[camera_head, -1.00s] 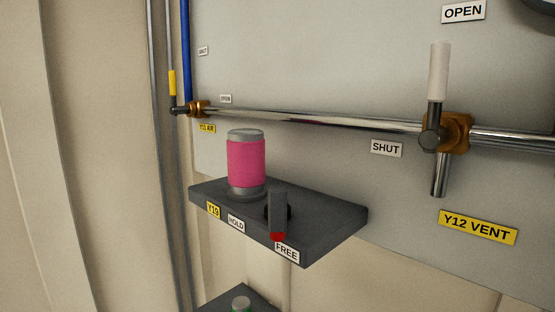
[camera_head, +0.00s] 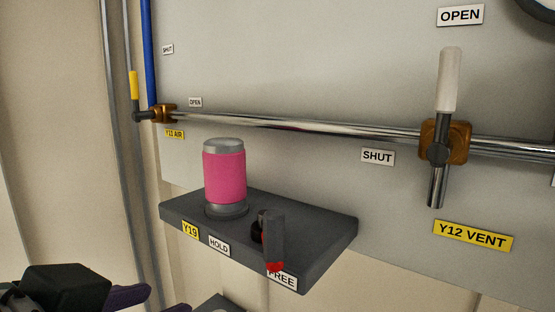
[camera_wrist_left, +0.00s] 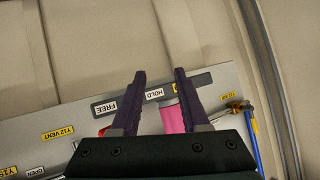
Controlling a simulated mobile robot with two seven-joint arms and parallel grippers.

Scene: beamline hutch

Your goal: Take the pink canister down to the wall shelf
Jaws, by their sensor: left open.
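The pink canister (camera_head: 224,177), with grey ends, stands upright on the dark upper wall holder (camera_head: 315,232) labelled Y19. A dark lever (camera_head: 272,238) with a red tip on the holder's front points down at the FREE label; HOLD is to its left. Part of a lower dark shelf (camera_head: 222,303) shows at the bottom edge. My left gripper (camera_head: 160,300) is open and empty, low and left of the holder. In the left wrist view the pink canister (camera_wrist_left: 172,118) shows beyond the open left gripper (camera_wrist_left: 160,74), partly covered by a finger.
A steel pipe (camera_head: 300,126) runs along the grey panel above the canister. The Y12 VENT valve handle (camera_head: 449,80) stands up at right, and a yellow-handled valve (camera_head: 134,86) is at left. Space in front of the holder looks clear.

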